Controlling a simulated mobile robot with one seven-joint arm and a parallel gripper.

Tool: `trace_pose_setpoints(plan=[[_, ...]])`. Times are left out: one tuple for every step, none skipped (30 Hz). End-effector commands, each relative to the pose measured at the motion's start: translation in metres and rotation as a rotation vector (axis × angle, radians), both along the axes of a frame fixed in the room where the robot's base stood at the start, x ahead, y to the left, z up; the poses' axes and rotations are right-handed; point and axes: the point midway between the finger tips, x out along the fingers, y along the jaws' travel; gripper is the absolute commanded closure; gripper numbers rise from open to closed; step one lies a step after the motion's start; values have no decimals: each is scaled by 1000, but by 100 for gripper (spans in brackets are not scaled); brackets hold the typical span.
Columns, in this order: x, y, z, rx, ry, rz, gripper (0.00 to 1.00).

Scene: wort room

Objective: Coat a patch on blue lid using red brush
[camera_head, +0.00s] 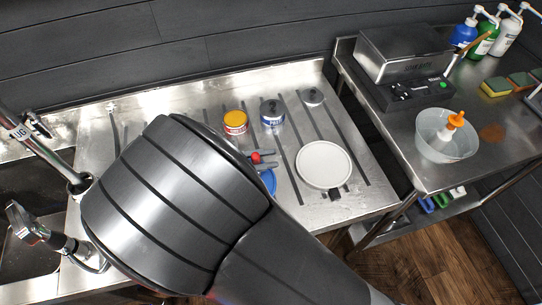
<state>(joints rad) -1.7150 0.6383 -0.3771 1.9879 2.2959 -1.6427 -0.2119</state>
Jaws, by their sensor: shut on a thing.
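A blue lid (269,181) lies on the steel drainboard, with most of it hidden behind my arm. A small red part, which looks like the red brush (256,158), shows just beyond my arm, above the lid in the picture. Dark fingertips of my gripper (265,158) show beside the red part; the rest of the gripper is hidden behind my arm. The gripper is shut on the red brush. The brush's bristles are hidden, so I cannot tell whether they touch the lid.
A yellow-topped can (235,122), a blue-and-white can (271,112) and a white round pan (324,164) stand on the drainboard (365,150). The right table holds a bowl (447,147), a grey machine (404,51), bottles and sponges. Taps and a sink lie at left.

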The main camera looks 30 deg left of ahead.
Motion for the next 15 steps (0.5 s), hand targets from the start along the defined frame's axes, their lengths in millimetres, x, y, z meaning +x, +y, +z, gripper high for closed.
trace_pose_setpoints(plan=[[-3, 4, -1, 1, 1, 0, 100], [-4, 6, 0, 1, 0, 0, 100], [-7, 8, -1, 1, 1, 0, 100], [-9, 10, -1, 0, 0, 0, 100], [-11, 13, -1, 1, 1, 0, 100], [-13, 15, -1, 1, 1, 0, 100], [-15, 17, -1, 1, 1, 0, 100], [-17, 19, -1, 0, 0, 0, 100], [-19, 22, -1, -1, 1, 0, 100], [-21, 24, -1, 0, 0, 0, 100], [-23, 26, -1, 0, 0, 1, 100], [-25, 29, -1, 0, 0, 0, 100], [-27, 31, -1, 0, 0, 0, 100], [-29, 33, -1, 0, 0, 0, 100], [-31, 35, -1, 0, 0, 0, 100]])
